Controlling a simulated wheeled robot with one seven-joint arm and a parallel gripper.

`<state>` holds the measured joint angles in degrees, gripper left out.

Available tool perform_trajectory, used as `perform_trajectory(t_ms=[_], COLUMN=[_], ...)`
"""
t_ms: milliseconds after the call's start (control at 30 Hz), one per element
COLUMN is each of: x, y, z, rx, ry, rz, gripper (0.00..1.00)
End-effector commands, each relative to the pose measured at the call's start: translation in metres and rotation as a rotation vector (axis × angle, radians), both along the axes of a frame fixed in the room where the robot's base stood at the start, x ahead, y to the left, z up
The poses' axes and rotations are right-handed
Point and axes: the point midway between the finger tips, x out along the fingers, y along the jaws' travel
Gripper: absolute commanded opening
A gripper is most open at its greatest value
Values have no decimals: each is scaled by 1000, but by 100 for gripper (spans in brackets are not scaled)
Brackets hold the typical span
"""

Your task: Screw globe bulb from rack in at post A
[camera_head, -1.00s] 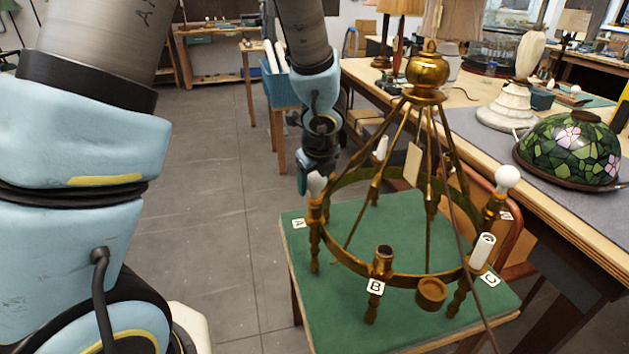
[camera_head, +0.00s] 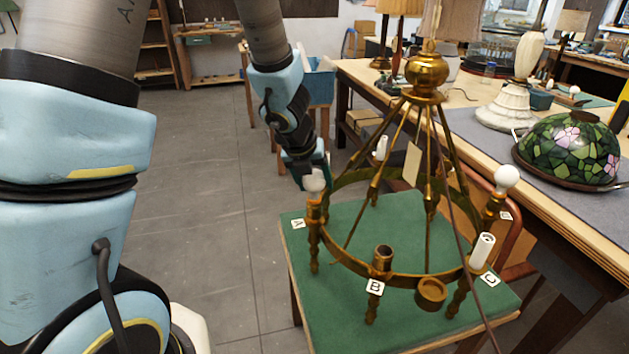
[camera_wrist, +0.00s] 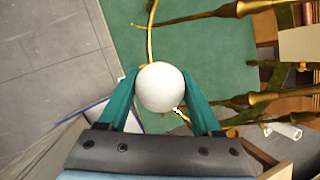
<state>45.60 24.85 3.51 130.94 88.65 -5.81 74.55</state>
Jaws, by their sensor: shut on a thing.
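My gripper (camera_head: 316,172) is at post A, at the left of the brass chandelier (camera_head: 385,268). It is shut on a white globe bulb (camera_head: 315,183), which shows at the top of post A (camera_head: 314,215), beside label A (camera_head: 298,224). In the wrist view the round bulb (camera_wrist: 160,87) sits between the two green fingers (camera_wrist: 158,98). The bulb hides the post top there, so I cannot tell how deep its base sits in the socket.
Post B (camera_head: 383,257) is an empty socket. Post C holds a white sleeve (camera_head: 482,251). Another globe bulb (camera_head: 507,178) stands on the right post. The chandelier stands on a green-topped table (camera_head: 345,315). A stained-glass shade (camera_head: 570,150) lies on the right bench.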

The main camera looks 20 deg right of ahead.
Motion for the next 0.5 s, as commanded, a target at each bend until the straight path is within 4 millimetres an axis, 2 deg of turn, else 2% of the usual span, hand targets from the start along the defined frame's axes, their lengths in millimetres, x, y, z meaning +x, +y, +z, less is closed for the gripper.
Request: perform_trajectory(t_ms=[67, 167, 400, 500], x=[0, 1, 0, -1], y=[0, 1, 0, 0], z=[0, 1, 3, 1], rx=[1, 1, 1, 1], ry=[0, 1, 3, 1], rz=[-7, -108, -585, -680], gripper=[0, 0, 0, 0])
